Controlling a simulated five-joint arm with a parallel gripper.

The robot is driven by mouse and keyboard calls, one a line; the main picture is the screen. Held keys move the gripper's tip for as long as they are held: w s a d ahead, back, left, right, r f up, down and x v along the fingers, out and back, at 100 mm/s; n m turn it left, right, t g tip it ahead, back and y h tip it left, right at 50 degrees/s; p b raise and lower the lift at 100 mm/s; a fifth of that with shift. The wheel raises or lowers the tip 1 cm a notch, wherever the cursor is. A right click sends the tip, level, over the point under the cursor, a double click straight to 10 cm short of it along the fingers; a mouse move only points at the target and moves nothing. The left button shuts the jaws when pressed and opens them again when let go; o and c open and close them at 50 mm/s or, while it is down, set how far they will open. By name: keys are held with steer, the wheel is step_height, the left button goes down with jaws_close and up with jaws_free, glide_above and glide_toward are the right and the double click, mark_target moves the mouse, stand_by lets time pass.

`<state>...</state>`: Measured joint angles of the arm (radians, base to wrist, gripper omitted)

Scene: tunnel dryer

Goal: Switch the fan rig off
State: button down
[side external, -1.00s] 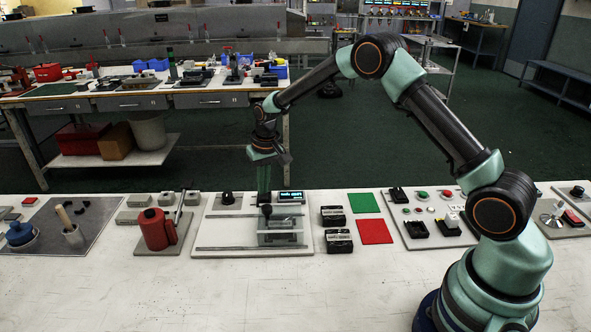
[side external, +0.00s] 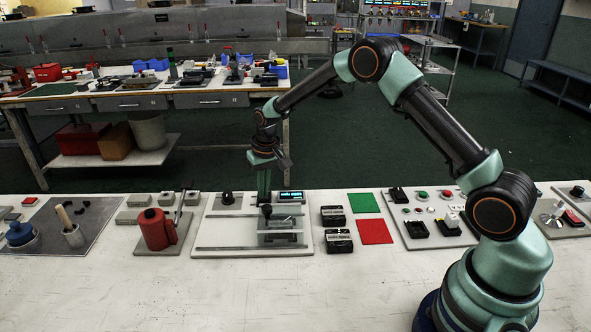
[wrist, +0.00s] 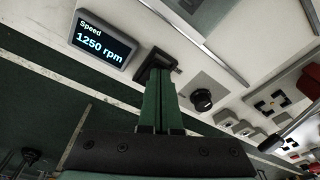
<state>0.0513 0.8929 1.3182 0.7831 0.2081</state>
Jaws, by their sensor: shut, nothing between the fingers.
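The fan rig is a pale panel (side external: 222,236) on the bench in the side external view, with a see-through box (side external: 290,238) at its front right. Its lit display (side external: 291,196) reads "Speed 1250 rpm" in the wrist view (wrist: 103,43). My gripper (side external: 266,209) points down over the panel, left of the display; its fingers are shut and empty. In the wrist view, the fingertips (wrist: 161,75) are at a dark switch-like part (wrist: 148,66), which they partly hide. I cannot tell whether they touch it. A black round knob (wrist: 202,99) stands to one side.
A red canister (side external: 155,230) stands left of the rig. Two black boxes (side external: 338,240) and green (side external: 363,203) and red (side external: 375,232) squares lie to its right. A button panel (side external: 437,228) is farther right. The bench front is clear.

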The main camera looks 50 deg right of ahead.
steer(key=shift+f, duration=0.35)
steer(key=shift+r, duration=3.55)
steer(key=s+a+r+n+t, duration=0.2)
steer(key=s+r, duration=1)
steer(key=r, duration=0.2)
steer(key=s+r+n+t, duration=0.1)
steer(key=s+t, duration=0.1)
steer(key=s, duration=1.1)
steer(key=shift+s+a, duration=0.4)
